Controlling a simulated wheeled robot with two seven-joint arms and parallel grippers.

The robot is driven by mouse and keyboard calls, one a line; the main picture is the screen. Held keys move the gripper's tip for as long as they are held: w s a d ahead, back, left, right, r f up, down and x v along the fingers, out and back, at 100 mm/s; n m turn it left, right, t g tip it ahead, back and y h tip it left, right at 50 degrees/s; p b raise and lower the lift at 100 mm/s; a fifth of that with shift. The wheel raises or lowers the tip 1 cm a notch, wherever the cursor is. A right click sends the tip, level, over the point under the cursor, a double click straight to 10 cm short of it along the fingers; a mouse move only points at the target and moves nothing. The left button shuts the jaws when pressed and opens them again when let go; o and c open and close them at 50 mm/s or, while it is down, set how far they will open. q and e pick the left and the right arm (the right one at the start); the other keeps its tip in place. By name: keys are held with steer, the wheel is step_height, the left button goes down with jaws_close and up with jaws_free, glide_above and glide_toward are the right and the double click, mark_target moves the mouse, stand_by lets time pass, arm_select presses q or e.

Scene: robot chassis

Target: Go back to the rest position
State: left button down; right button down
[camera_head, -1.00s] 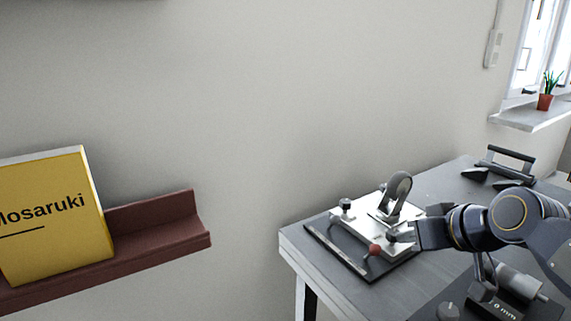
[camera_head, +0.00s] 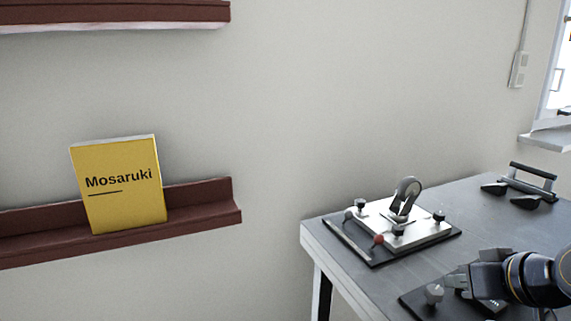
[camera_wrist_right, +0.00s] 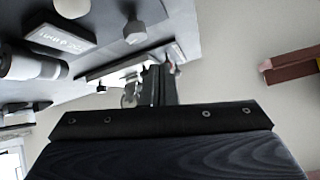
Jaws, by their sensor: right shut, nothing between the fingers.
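My right gripper (camera_head: 462,278) is at the lower right of the head view, over the near part of the grey table (camera_head: 345,240). It is shut and empty. In the right wrist view its dark fingers (camera_wrist_right: 160,85) stand close together at the centre. A white fixture plate (camera_head: 415,235) with a grey ring-shaped bracket and several knobs, one of them red, stands on a black base on the table. The gripper is apart from it, nearer to me. My left gripper is not in view.
A black board with a grey knob (camera_head: 434,293) lies under the right gripper. A dark-handled device (camera_head: 528,180) stands at the table's back right. A yellow book (camera_head: 120,200) stands on a brown wall shelf (camera_head: 205,207) at left. Another shelf (camera_head: 120,12) is above.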

steer(key=s+a+f+m+g+y, duration=0.15)
steer(key=s+a+f, duration=0.25)
steer(key=s+f, duration=0.4)
steer(key=s+a+f+m+g+h, duration=0.1)
steer(key=s+a+f+g, duration=0.1)
steer(key=s+a+f, duration=0.5)
step_height(320, 180, up, 23)
steer(key=s+d+p, duration=0.1)
steer(key=d+p, duration=0.1)
steer(key=p, duration=2.2)
steer(key=shift+s+d, duration=0.25)
steer(key=shift+s, duration=0.1)
steer(key=shift+r+y, duration=0.1)
steer(key=shift+y, duration=0.15)
